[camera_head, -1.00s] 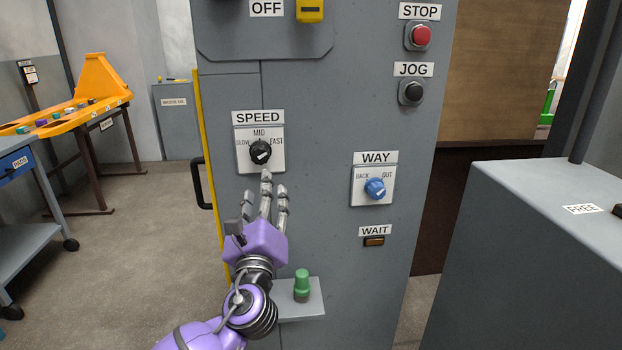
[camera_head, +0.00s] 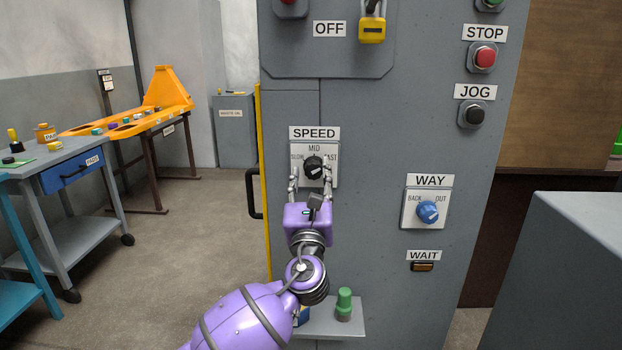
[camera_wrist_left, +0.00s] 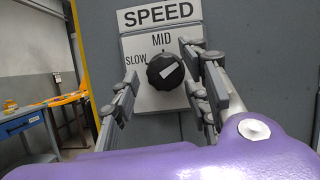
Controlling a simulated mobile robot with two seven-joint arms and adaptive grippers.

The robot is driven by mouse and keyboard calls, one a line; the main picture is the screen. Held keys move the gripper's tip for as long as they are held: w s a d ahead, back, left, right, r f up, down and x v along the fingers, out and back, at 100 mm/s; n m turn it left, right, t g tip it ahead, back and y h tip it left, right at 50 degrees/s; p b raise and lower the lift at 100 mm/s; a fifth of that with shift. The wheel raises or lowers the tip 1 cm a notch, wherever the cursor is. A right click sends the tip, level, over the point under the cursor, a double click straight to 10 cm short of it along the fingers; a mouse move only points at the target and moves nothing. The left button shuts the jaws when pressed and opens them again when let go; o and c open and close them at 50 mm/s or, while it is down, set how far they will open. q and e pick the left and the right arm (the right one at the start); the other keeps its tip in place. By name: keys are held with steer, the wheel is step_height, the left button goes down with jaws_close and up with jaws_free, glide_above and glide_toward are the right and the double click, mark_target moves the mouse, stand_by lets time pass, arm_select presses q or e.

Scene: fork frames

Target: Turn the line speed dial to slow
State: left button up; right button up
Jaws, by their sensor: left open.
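The speed dial (camera_head: 313,167) is a round black knob on a white plate (camera_head: 325,146) under a SPEED label on the grey cabinet. In the left wrist view the dial (camera_wrist_left: 165,71) has a white mark slanting from lower left to upper right, with SLOW at left and MID above; the FAST lettering is hidden behind a finger there. My left gripper (camera_head: 310,180) is open, with fingers on either side of the dial. The left wrist view shows a gap between the left finger and the dial; contact on the right is unclear. My right gripper is not in view.
A blue WAY dial (camera_head: 428,212) sits to the right, above a WAIT lamp (camera_head: 422,267). STOP (camera_head: 486,57) and JOG (camera_head: 474,114) buttons are higher up. A yellow padlock (camera_head: 372,30) hangs above. A green-topped object (camera_head: 344,303) stands on a small shelf below.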

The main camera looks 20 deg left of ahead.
arm_select(q)
steer(key=shift+w, duration=0.1)
steer(key=c, duration=1)
